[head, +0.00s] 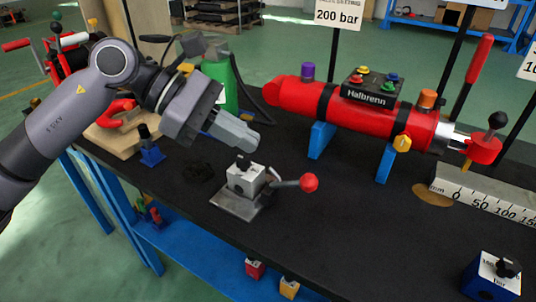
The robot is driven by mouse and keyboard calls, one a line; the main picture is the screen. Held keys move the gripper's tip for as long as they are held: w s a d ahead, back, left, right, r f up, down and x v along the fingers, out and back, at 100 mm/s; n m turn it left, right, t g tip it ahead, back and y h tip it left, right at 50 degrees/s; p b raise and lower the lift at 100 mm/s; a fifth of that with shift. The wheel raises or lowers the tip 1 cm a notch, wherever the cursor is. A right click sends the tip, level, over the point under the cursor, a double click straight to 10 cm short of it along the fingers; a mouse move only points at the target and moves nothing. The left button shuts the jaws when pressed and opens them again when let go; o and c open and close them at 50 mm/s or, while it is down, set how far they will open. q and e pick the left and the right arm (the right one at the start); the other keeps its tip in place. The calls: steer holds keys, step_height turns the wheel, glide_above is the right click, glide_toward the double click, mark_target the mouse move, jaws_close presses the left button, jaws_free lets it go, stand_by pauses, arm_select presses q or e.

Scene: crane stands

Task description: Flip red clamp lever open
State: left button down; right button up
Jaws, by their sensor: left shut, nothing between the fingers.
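A lever with a red ball knob (308,182) sticks out to the right from a small metal clamp block (245,178). The block sits on a grey steel base plate (232,205) on the black bench top. The lever lies low, close to horizontal. My left gripper (250,141) comes in from the left and is shut with nothing held. Its fingertips appear just above and behind the block, apart from the lever. A red curved part (117,112) shows on a wooden board at the left, partly hidden by my left arm. My right gripper is not in view.
A red cylinder (360,112) marked Halbrenn stands on blue supports behind. A green bottle (222,82) is behind my gripper. A blue block (151,152) stands left, a scale bar (480,190) and a blue box (493,277) right. The bench front centre is clear.

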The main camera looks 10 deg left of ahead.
arm_select(q)
steer(key=v, duration=0.4)
steer(key=shift+a+r, duration=0.1)
steer(key=shift+r, duration=0.15)
